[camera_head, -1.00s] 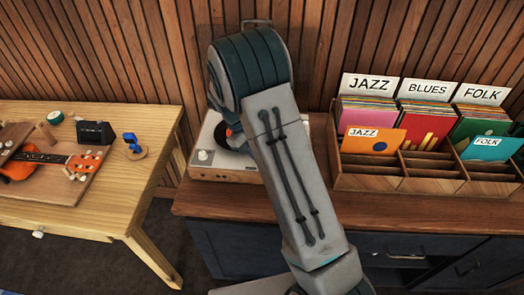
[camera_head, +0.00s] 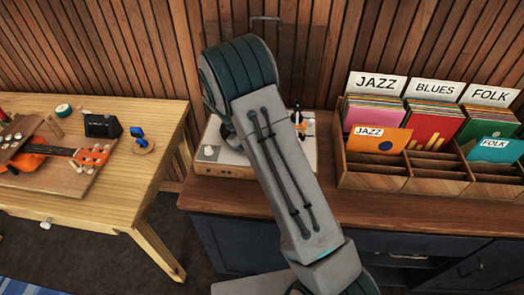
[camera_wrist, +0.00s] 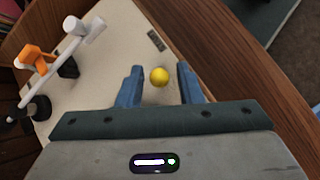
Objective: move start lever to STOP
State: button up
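The record player (camera_head: 212,152) stands on the wooden counter in the head view, mostly hidden behind my arm. In the wrist view its pale top (camera_wrist: 110,70) fills the middle. A yellow ball-shaped knob (camera_wrist: 159,76), which looks like the start lever's tip, sits between the two blue fingers of my gripper (camera_wrist: 160,85). The fingers are open, with a gap on both sides of the knob. A small dark label (camera_wrist: 156,40) lies on the deck beyond the knob; its writing is too small to read. My gripper is hidden in the head view.
The white tonearm (camera_wrist: 72,45) with an orange part (camera_wrist: 38,56) is left of my fingers in the wrist view. A record crate (camera_head: 375,177) stands right of the player. A workbench (camera_head: 150,165) with a ukulele (camera_head: 60,152) is at the left.

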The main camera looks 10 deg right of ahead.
jog(key=b+v, duration=0.1)
jog(key=v, duration=1.2)
jog(key=shift+a+r, duration=0.25)
jog(key=shift+r, duration=0.05)
jog(key=shift+w, duration=0.15)
jog(key=s+d+r+m+t+y, duration=0.2)
jog(key=s+d+r, duration=0.2)
jog(key=s, duration=0.2)
jog(key=s+d+r+m+t+y, duration=0.1)
jog(key=s+d+r+y, duration=0.25)
jog(key=s, duration=0.25)
jog(key=s+d+f+m+t, duration=0.1)
jog(key=s+m+t, duration=0.1)
jog(key=s, duration=0.5)
jog(key=s+d+m+t+y, duration=0.1)
jog(key=s+d+m+t, duration=0.1)
jog(key=s, duration=0.6)
jog(key=shift+f, duration=0.35)
jog(key=shift+s, duration=0.1)
